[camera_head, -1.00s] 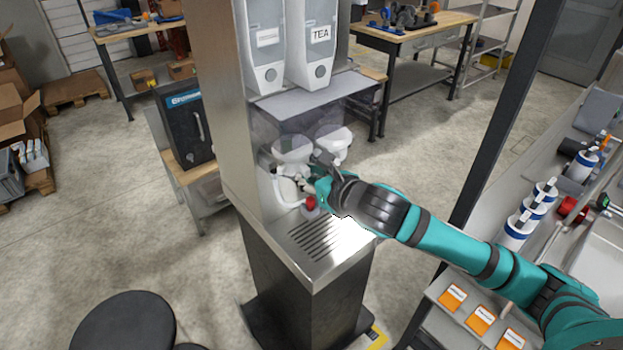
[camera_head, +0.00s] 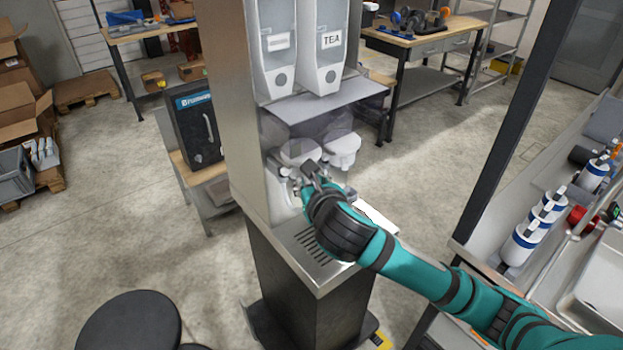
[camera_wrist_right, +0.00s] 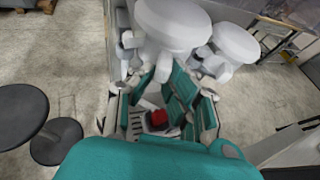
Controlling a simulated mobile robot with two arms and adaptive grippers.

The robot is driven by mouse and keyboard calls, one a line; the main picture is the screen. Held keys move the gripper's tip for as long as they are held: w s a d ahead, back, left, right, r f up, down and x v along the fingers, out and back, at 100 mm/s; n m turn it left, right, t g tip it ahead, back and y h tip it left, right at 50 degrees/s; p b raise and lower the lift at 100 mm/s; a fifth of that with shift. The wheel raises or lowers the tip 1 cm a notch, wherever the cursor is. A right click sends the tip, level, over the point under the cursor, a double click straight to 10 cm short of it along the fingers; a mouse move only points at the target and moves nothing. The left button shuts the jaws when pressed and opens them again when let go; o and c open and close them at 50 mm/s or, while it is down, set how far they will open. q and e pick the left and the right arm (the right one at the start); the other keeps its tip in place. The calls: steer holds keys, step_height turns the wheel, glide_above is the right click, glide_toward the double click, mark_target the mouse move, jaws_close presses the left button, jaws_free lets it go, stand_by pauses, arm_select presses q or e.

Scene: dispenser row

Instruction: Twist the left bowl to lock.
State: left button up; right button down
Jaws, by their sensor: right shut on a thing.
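The left bowl (camera_head: 299,149) is a white rounded part under the left clear hopper of the dispenser, and it also shows large at the top of the right wrist view (camera_wrist_right: 172,24). The second bowl (camera_head: 342,150) hangs to its right, apart from it. My right gripper (camera_head: 309,177) is at the lower front of the left bowl, shut on a part of it. In the right wrist view its fingers (camera_wrist_right: 165,88) close just below the bowl. The exact contact is hidden by the fingers. My left gripper is not in view.
The steel drip tray (camera_head: 318,262) lies below the gripper. The hopper marked TEA (camera_head: 327,50) stands above. A counter with white bottles (camera_head: 530,235) is at the right. A dark stool (camera_head: 127,325) stands at the front left.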

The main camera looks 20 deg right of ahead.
steer(key=shift+w+a+r+m+h+p, duration=0.1)
steer(key=shift+a+m+h+p, duration=0.55)
steer(key=shift+m+h+p, duration=0.55)
steer(key=c, duration=1.2)
jaws_free()
